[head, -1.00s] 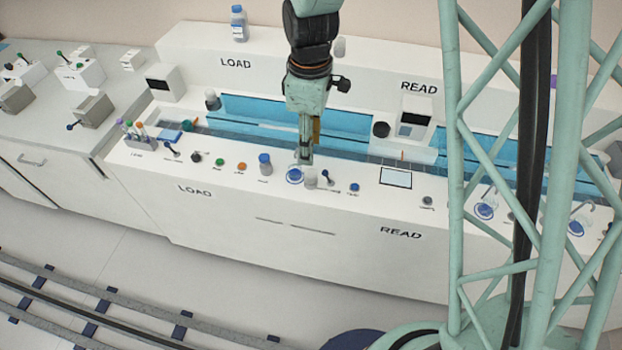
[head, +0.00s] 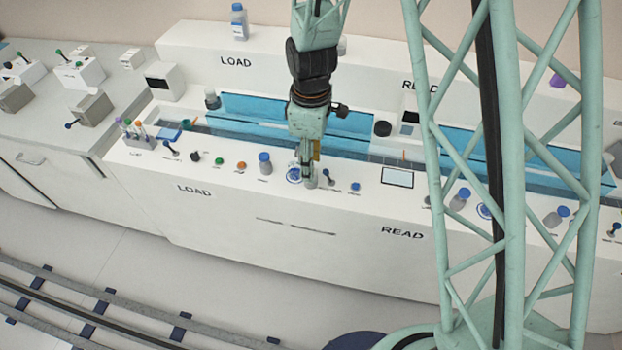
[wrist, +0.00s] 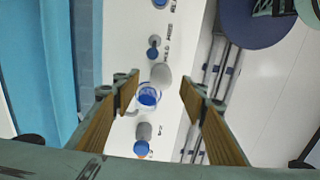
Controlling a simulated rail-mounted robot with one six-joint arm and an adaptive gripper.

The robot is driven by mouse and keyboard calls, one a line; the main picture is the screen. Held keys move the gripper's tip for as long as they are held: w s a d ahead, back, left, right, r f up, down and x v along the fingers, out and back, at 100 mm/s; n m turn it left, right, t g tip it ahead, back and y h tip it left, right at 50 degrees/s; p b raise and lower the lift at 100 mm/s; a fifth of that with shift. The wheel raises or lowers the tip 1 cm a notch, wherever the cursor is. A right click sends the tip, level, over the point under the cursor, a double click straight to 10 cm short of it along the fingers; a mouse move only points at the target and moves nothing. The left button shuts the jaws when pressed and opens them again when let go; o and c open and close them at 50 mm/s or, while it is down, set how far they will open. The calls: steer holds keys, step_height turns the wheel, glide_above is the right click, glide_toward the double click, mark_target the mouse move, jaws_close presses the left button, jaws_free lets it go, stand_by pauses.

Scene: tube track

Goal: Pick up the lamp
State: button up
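My gripper (head: 308,182) is low over the front ledge of the white bench, beside a blue-ringed dish (head: 293,175). In the wrist view my gripper (wrist: 158,84) is open, its two brown-padded fingers wide apart. Between and beyond the fingertips are the blue-ringed dish (wrist: 148,97) and a pale grey rounded piece (wrist: 161,74) touching or overlapping it in the picture. A thin curved grey arm (wrist: 130,106) is beside the dish. The rounded piece and curved arm may be the lamp; I cannot tell for certain. Nothing is between the finger pads.
A blue trough (head: 345,125) runs behind.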

steer(key=shift+f, duration=0.3)
steer(key=shift+f, duration=0.15)
steer(key=shift+s+f+b, duration=0.1)
steer(key=shift+f+b, duration=0.65)
steer(key=shift+f, duration=1.7)
steer(key=shift+c, duration=0.6)
steer(key=c, duration=0.8)
